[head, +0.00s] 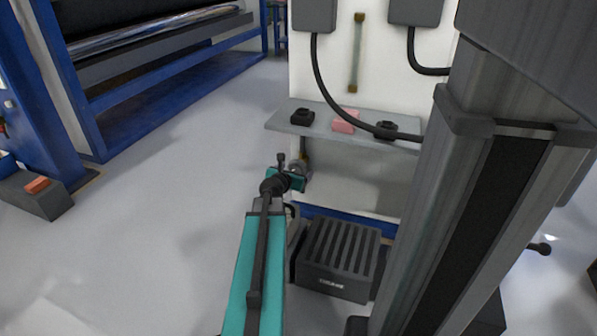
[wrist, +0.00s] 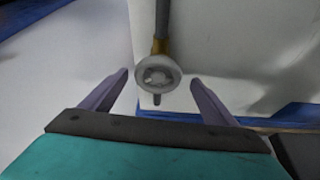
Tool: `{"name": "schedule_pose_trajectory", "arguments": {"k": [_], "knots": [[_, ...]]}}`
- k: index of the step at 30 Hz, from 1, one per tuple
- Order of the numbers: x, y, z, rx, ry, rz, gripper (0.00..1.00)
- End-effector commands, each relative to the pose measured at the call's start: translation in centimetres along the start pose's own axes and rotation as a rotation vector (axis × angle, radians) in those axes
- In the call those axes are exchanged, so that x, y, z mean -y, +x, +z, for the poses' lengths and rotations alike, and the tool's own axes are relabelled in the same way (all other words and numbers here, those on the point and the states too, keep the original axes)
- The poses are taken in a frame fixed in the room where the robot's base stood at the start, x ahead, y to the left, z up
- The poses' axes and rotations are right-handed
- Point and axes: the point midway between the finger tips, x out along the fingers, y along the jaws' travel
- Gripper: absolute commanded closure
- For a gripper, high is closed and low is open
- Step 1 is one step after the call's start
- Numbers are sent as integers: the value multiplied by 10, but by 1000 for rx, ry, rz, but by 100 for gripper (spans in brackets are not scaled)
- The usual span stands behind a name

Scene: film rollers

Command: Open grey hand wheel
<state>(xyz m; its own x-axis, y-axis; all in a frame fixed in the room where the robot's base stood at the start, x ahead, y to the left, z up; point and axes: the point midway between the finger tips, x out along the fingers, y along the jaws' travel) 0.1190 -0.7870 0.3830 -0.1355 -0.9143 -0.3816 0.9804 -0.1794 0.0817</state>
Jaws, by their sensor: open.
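The grey hand wheel (wrist: 158,74) shows in the wrist view, on a vertical pipe with a brass-coloured fitting (wrist: 160,46) in front of a white cabinet. My gripper (wrist: 158,78) is open, with one finger to the left and one to the right of the wheel in the picture. I see no contact between the fingers and the wheel; the depth between them is hard to tell. In the head view the wheel (head: 297,166) is small and partly hidden by my gripper (head: 290,172), which is at the cabinet's front below the shelf.
A grey shelf (head: 275,122) above the wheel carries two black objects and a pink block (head: 345,121). A dark ribbed box (head: 338,262) stands on the floor right of my arm. A blue-framed roller machine (head: 170,80) is at the left. Floor between is clear.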

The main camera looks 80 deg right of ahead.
Motion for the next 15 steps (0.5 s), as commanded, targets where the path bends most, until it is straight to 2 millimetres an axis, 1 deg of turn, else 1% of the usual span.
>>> {"name": "schedule_pose_trajectory", "arguments": {"k": [1,6,10,15], "knots": [[-1,8,-1,0,0,0,19],[-2,22,-2,0,0,0,19],[-3,30,-1,0,0,0,19],[-1,35,0,0,0,-2,19]]}}
